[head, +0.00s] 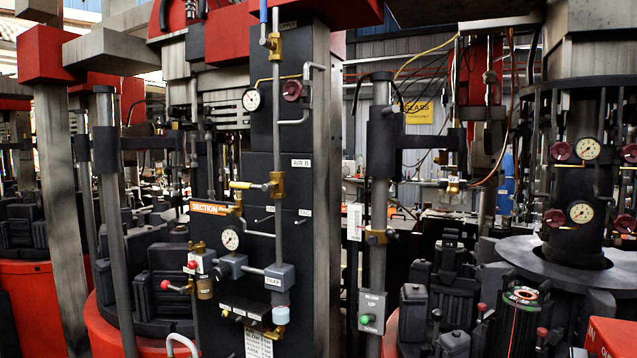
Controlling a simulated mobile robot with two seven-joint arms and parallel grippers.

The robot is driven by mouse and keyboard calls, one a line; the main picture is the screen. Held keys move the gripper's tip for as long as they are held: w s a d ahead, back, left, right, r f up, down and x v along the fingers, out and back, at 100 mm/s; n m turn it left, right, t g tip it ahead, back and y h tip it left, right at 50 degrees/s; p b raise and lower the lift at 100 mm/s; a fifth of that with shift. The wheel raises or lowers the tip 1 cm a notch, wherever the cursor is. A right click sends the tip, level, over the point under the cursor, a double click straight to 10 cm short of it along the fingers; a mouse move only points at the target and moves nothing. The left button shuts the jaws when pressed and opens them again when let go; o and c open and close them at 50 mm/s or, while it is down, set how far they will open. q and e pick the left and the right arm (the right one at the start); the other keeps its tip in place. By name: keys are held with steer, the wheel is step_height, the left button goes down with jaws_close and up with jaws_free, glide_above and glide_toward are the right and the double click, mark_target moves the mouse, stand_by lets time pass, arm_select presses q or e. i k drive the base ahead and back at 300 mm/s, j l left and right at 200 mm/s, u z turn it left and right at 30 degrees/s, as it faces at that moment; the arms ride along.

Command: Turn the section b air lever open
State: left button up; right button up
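A yellow-handled lever (241,185) sticks out to the left from a brass valve (277,185) on a thin vertical pipe. The lever lies level, crosswise to the pipe. A white plate reading "AIR B" (301,163) is just above and right of this valve, on the dark machine column. An orange sign reading "SECTION" (205,209) is below and left of the lever; its right end is partly hidden. Higher on the same pipe, a blue-handled lever (263,10) stands upright at another brass valve (275,45). Neither of my grippers shows in the head view.
Pressure gauges (251,100) (230,239) and a dark red knob (292,90) are near the pipe. Red-knobbed levers (178,286) stick out at lower left. A grey post (376,220) with a green button box (371,311) stands to the right.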

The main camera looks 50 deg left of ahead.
mark_target(248, 186)
steer(key=k+j+z, duration=0.2)
steer(key=j, duration=0.25)
steer(key=j+z, duration=0.2)
steer(key=j, duration=0.2)
steer(key=k+j+z, duration=0.2)
steer(key=j, duration=0.2)
steer(key=k+j+z, duration=0.2)
steer(key=j, duration=0.2)
steer(key=k+j+z, duration=0.15)
steer(key=j, duration=0.2)
steer(key=i, duration=0.1)
